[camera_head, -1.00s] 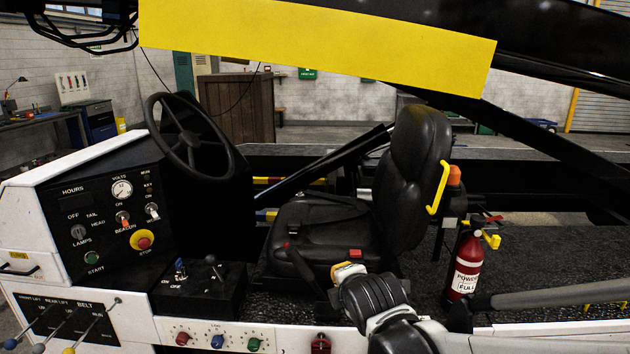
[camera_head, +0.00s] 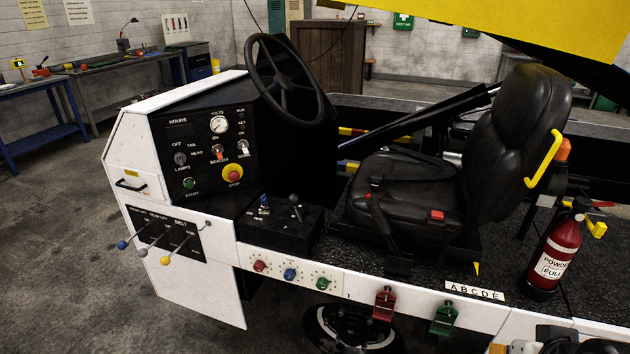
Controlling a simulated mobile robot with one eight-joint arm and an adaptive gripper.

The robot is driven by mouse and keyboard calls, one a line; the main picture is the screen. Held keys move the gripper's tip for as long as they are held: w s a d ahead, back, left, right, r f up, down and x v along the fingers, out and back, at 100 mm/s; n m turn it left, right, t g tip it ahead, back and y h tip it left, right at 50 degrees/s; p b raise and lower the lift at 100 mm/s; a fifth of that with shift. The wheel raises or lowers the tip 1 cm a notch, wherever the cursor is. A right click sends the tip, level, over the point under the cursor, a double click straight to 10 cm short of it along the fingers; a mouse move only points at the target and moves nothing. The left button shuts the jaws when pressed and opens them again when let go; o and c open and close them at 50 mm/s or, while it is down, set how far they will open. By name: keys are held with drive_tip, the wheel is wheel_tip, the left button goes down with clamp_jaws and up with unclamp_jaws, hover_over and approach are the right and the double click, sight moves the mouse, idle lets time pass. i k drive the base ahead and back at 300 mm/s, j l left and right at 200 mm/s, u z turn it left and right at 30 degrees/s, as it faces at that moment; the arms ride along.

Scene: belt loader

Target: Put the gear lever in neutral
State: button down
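A short lever with a dark round knob (camera_head: 294,200) stands on the black console box (camera_head: 275,232) between the dash and the seat; it looks like the gear lever. It is roughly upright, and its gear marks are too small to read. A small blue-tipped switch (camera_head: 264,200) with white lettering is just left of it. My gripper (camera_head: 512,348) shows only as a sliver at the bottom right edge, far from the lever. Its fingers are mostly cut off, so I cannot tell whether they are open or shut.
The steering wheel (camera_head: 288,78) rises behind the console, and the black seat (camera_head: 420,195) stands to its right. Three belt levers (camera_head: 165,243) stick out at the left. A fire extinguisher (camera_head: 555,255) stands at the right. Open floor (camera_head: 60,250) lies at the left.

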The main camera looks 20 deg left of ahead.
sight(293, 200)
drive_tip(key=i+j, duration=0.15)
drive_tip(key=j, duration=0.2)
drive_tip(key=i+j, duration=0.15)
drive_tip(key=j, duration=0.2)
drive_tip(key=i+j, duration=0.1)
drive_tip(key=j, duration=0.2)
drive_tip(key=i+j, duration=0.15)
drive_tip(key=j, duration=0.2)
drive_tip(key=i+j, duration=0.15)
drive_tip(key=j, duration=0.2)
